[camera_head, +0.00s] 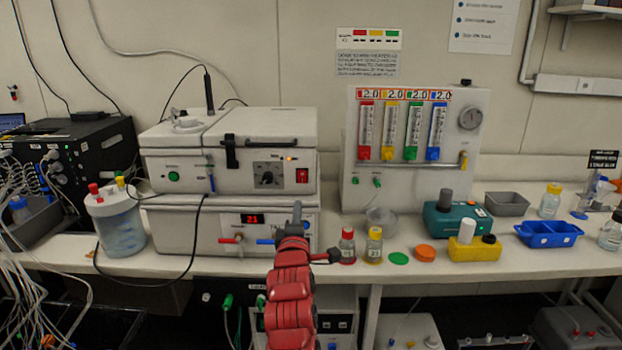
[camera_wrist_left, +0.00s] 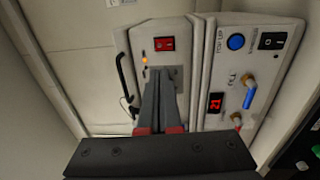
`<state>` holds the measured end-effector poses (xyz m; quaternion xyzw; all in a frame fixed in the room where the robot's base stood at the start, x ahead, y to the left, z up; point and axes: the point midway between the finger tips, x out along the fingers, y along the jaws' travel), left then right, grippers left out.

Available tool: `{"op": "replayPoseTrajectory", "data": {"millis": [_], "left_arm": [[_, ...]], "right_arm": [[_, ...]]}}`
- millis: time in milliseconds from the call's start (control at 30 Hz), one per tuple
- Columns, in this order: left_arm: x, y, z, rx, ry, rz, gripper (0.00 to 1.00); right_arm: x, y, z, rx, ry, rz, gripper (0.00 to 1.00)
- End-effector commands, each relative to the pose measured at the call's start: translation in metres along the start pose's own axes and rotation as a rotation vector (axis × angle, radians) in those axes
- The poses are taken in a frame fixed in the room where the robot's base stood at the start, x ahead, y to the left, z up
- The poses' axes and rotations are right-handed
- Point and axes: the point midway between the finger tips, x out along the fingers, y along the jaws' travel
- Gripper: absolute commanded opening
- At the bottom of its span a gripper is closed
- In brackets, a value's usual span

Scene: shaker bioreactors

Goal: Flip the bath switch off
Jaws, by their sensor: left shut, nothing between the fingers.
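The upper white unit (camera_head: 220,158) has a lit red rocker switch (camera_head: 302,175), which also shows in the left wrist view (camera_wrist_left: 164,43). Under it is the lower white unit (camera_head: 175,240) with a red display (camera_head: 252,218) reading 21, a red and a blue tap. In the left wrist view this lower unit shows a blue button (camera_wrist_left: 236,42) and a black rocker switch (camera_wrist_left: 272,41); my gripper seems to cover that area in the head view. My left gripper (camera_head: 297,212) is shut and empty in front of the units. Its fingertips (camera_wrist_left: 164,76) overlap the upper unit's dial panel; contact cannot be told.
Red-capped and yellow-capped bottles (camera_head: 374,245) stand right of my left gripper. A lidded jar (camera_head: 115,222) with tubing stands left of the units. A black cable hangs over their front. A flowmeter panel (camera_head: 448,133) stands behind, right.

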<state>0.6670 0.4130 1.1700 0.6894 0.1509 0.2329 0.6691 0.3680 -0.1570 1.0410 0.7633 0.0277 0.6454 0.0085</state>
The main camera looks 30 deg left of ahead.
Motion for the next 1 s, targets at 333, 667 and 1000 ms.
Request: {"op": "replayPoseTrajectory", "data": {"millis": [333, 667, 1000], "left_arm": [[0.011, 0.001, 0.001, 0.006, -0.002, 0.0, 0.0], [0.067, 0.003, 0.001, 0.006, 0.0, -0.001, 0.0], [0.119, 0.003, 0.001, 0.007, -0.001, 0.0, 0.0]], "right_arm": [[0.005, 0.0, -0.001, 0.0, 0.0, 0.0, 0.5], [0.023, 0.001, -0.004, 0.0, 0.0, 0.0, 0.5], [0.041, 0.002, -0.007, 0.0, 0.0, 0.0, 0.5]]}}
